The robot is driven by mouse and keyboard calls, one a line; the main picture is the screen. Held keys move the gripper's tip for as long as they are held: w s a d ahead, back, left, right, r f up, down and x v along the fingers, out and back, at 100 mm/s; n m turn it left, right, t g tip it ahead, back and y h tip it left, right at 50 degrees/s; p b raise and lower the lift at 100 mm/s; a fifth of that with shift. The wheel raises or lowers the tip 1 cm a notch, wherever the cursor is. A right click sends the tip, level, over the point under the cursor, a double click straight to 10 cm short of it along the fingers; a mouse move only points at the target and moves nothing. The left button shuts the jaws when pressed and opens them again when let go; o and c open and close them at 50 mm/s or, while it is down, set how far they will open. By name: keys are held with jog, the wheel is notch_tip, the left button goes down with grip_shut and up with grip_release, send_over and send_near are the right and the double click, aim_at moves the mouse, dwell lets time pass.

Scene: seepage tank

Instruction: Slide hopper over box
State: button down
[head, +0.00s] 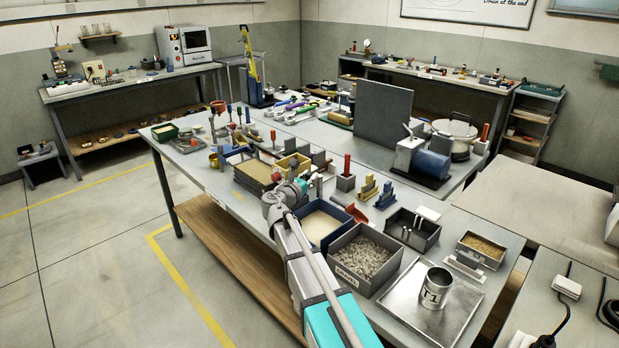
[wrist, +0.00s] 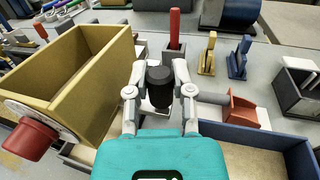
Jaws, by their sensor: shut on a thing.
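A yellow open-topped box-shaped body, which looks like the hopper, stands left of my gripper in the wrist view (wrist: 95,75). A red round knob (wrist: 30,138) sits at its near end. In the head view, yellow walls (head: 292,162) show just beyond my gripper (head: 287,190). My gripper is shut on a black cylindrical knob (wrist: 159,86), which stands between the two fingertips. What the knob is fixed to is hidden by my gripper. I cannot tell for sure which part is the box. A sand-filled container (head: 252,171) lies left of my gripper.
A blue sand tray (head: 325,207) and a gravel bin (head: 346,284) stand close beside my arm. A red scoop (wrist: 240,112) lies right of my gripper. A red-handled block (head: 346,181) and yellow and blue stands are beyond. A metal can (head: 436,288) stands on a tray.

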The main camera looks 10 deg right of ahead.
jog(key=w+a, duration=0.4)
jog(key=w, duration=0.2)
jog(key=w+a, duration=0.4)
jog(key=w, duration=0.2)
jog(key=w+a, duration=0.4)
jog(key=w, duration=0.2)
jog(key=shift+w, duration=0.1)
jog(key=shift+c, duration=2.4)
grip_release()
jog(key=shift+a, duration=0.1)
jog(key=v, duration=1.2)
